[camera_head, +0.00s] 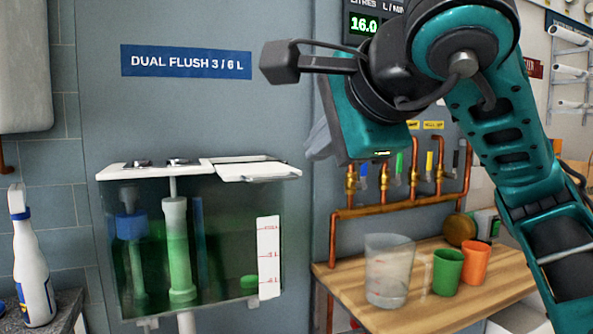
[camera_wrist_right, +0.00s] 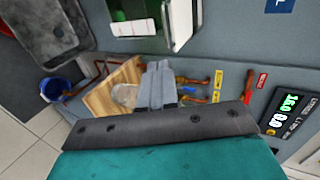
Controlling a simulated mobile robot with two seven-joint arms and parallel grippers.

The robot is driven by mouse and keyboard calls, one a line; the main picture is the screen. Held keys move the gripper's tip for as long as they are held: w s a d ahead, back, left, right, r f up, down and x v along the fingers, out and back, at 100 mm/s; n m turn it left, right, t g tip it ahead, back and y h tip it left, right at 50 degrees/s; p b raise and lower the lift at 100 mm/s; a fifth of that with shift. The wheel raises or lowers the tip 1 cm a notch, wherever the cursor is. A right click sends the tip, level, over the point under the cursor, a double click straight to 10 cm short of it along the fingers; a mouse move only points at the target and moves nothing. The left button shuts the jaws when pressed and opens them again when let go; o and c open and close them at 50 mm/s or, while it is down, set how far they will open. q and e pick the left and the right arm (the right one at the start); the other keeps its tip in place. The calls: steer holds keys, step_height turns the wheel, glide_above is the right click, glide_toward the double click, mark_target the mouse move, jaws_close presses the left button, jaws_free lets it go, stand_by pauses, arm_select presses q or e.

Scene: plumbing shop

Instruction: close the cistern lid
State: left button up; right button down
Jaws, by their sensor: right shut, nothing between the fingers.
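The cistern (camera_head: 222,230) is a clear-walled tank on the grey wall panel, with green-tinted water and fittings inside. Its white top (camera_head: 150,170) carries two dark flush buttons. On the right, the white lid flap (camera_head: 258,169) lies nearly flat, its edge slightly out of line with the top; I cannot tell how large any gap is. Part of the cistern shows at the top of the right wrist view (camera_wrist_right: 150,42). My right gripper (camera_head: 316,143) is right of the lid, a little higher and apart from it. Its fingers (camera_wrist_right: 160,70) are together and empty. My left gripper is out of view.
A wooden bench (camera_head: 470,290) at lower right holds a clear beaker (camera_head: 388,270), a green cup (camera_head: 447,272) and an orange cup (camera_head: 474,263). Copper pipes (camera_head: 400,206) with valves run behind it. A spray bottle (camera_head: 32,265) stands at far left.

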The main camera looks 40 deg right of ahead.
steer(key=b, duration=0.2)
glide_toward(276, 180)
steer(key=f, duration=0.1)
steer(key=x, duration=0.5)
steer(key=shift+w+d+r, duration=0.15)
steer(key=shift+w, duration=0.4)
steer(key=shift+w, duration=0.1)
